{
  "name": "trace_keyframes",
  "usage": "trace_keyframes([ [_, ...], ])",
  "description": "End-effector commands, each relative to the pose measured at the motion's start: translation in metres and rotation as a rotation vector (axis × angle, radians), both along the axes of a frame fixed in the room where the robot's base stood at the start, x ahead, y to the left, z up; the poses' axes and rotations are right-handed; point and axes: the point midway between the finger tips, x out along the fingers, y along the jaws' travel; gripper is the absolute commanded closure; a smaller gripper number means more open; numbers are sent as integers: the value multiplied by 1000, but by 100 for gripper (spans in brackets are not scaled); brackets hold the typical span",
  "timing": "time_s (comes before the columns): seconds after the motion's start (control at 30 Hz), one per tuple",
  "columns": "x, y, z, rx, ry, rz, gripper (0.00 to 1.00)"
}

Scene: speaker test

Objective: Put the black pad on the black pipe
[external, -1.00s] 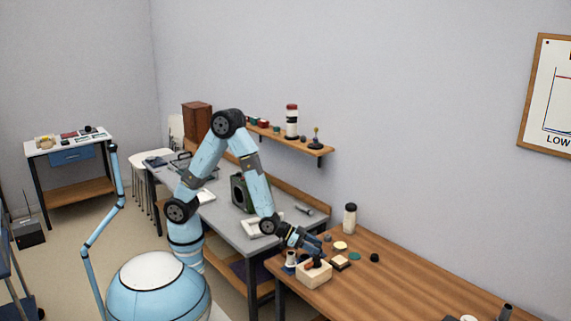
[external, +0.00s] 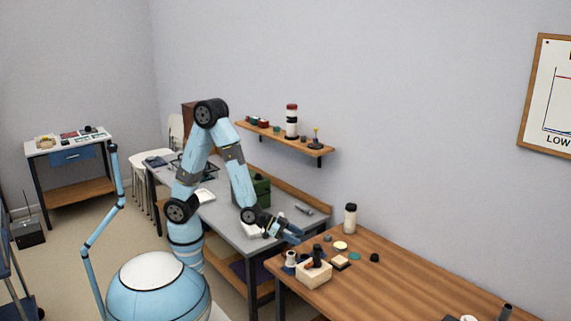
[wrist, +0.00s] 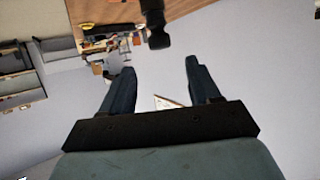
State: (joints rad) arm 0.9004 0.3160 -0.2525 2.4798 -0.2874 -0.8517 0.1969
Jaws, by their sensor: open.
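My gripper (external: 292,234) is open and empty, in the air left of and above the wooden table's near-left corner; its two spread fingers (wrist: 159,66) show in the wrist view. A black upright piece, seemingly the black pipe (external: 317,257), stands at the pale wooden block (external: 314,275) on that table. In the wrist view the black pipe (wrist: 152,12) ends in a wider black piece (wrist: 159,40), which may be the black pad; I cannot tell for certain. The gripper is apart from both.
The wooden table (external: 420,282) also holds a white jar with a dark lid (external: 350,218), a small round black item (external: 374,257) and several small discs. A dark cylinder (external: 505,312) stands at the lower right. The grey bench (external: 228,222) lies under my arm.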

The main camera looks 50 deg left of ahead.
Motion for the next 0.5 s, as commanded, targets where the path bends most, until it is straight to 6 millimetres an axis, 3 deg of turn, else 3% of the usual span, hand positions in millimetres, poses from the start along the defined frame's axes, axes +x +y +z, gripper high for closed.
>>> trace_keyframes([
  [0.23, -15, 20, 11, 0, 0, -1, 38],
  [0.5, -19, 26, 13, 0, 0, -1, 38],
])
